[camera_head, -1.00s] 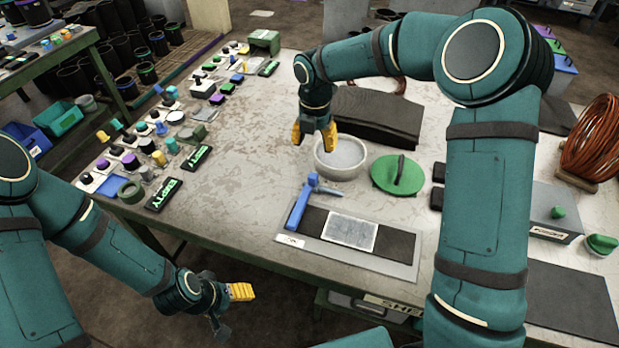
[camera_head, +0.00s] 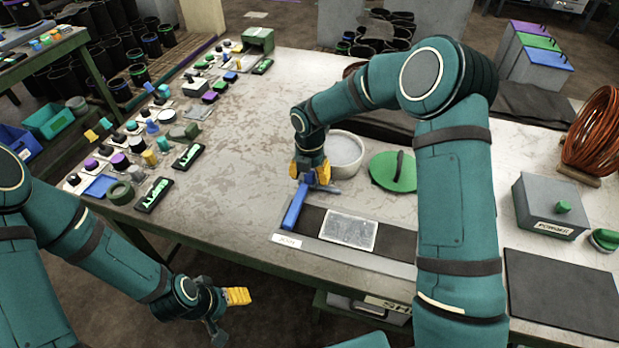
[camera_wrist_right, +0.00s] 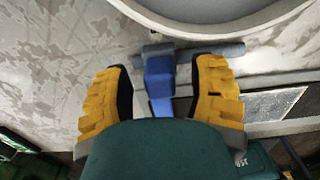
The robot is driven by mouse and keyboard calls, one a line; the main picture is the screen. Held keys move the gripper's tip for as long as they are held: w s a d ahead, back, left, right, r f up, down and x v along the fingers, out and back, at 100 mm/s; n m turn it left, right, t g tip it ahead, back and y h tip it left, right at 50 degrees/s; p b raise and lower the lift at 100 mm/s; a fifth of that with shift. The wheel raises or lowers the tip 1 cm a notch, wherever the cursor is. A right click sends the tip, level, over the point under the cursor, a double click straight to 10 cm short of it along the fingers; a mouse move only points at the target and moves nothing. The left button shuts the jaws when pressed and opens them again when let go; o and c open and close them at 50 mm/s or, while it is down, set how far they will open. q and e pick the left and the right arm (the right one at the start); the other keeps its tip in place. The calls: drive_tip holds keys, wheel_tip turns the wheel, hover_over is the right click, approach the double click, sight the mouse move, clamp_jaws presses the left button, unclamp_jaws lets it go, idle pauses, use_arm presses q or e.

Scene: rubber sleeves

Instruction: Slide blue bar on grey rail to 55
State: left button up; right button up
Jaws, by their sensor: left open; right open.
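The blue bar (camera_head: 294,207) lies across the left part of the grey plate, over its dark strip. The grey rail (camera_wrist_right: 200,53) runs crosswise at the bar's far end, and the bar's blue block (camera_wrist_right: 159,75) sits on it. In the right wrist view my right gripper (camera_wrist_right: 155,85) is open, with one yellow finger on each side of the blue block and gaps visible. In the head view the right gripper (camera_head: 310,172) hides the bar's far end. My left gripper (camera_head: 238,296) is open and empty, off the table's front edge. No scale reading is legible.
A white bowl (camera_head: 344,152) stands just behind the rail. A round green lid (camera_head: 393,172) with a dark handle is to its right. A pale rectangular sheet (camera_head: 349,231) lies on the dark strip right of the bar. The table's left middle is clear.

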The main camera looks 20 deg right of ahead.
drive_tip(key=shift+f, duration=0.25)
clamp_jaws()
drive_tip(key=s+d+p, duration=0.1)
drive_tip(key=s+d, duration=0.1)
drive_tip(key=shift+d, duration=0.3)
unclamp_jaws()
drive_tip(key=shift+w, duration=0.1)
